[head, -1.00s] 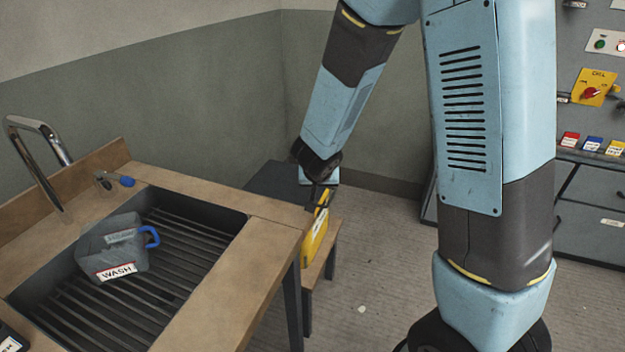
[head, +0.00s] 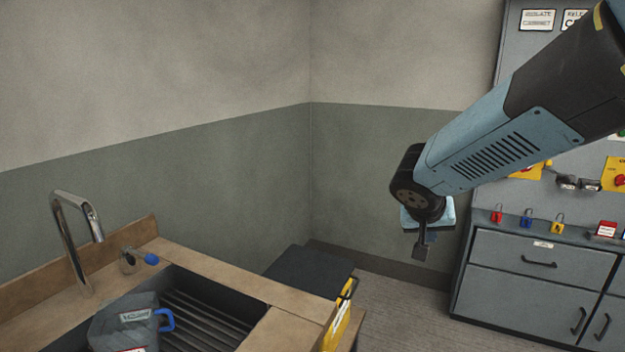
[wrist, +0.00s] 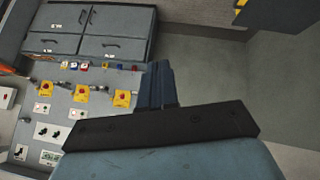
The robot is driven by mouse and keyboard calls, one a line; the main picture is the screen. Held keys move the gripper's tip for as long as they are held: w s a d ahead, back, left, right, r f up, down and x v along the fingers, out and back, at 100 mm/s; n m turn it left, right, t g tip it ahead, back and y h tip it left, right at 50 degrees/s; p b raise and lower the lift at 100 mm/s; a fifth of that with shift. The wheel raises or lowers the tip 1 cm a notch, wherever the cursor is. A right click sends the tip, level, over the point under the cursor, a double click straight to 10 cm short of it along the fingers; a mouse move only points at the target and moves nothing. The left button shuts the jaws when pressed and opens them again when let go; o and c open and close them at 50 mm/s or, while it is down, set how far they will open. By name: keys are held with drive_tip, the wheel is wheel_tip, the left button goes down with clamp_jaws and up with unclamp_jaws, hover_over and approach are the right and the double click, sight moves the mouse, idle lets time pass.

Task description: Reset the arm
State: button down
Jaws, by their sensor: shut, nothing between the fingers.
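My gripper (head: 422,246) hangs at the end of my blue and black arm, right of centre in the head view. It is in free air in front of the back wall, left of the grey cabinet. Its fingers are shut with nothing between them. In the wrist view my gripper (wrist: 158,84) shows as closed dark fingers beyond a black bar, with the cabinet and panel behind it. It touches nothing that I can see.
A wooden sink bench (head: 210,262) with a tap (head: 72,225) and a grey WASH jug (head: 125,322) stands at lower left. A dark-topped low bench (head: 305,272) with a yellow item (head: 340,320) is beside it. The grey cabinet (head: 540,285) carries padlocks at right. Floor between them is clear.

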drive_tip(key=s+a+r+n+y, duration=0.1)
drive_tip(key=s+r+y, duration=0.3)
drive_tip(key=s, duration=1.1)
wheel_tip(320, 180, up, 4)
drive_tip(key=shift+s+f+n+y, duration=0.2)
drive_tip(key=shift+n+y, duration=0.1)
drive_tip(key=shift+n, duration=0.6)
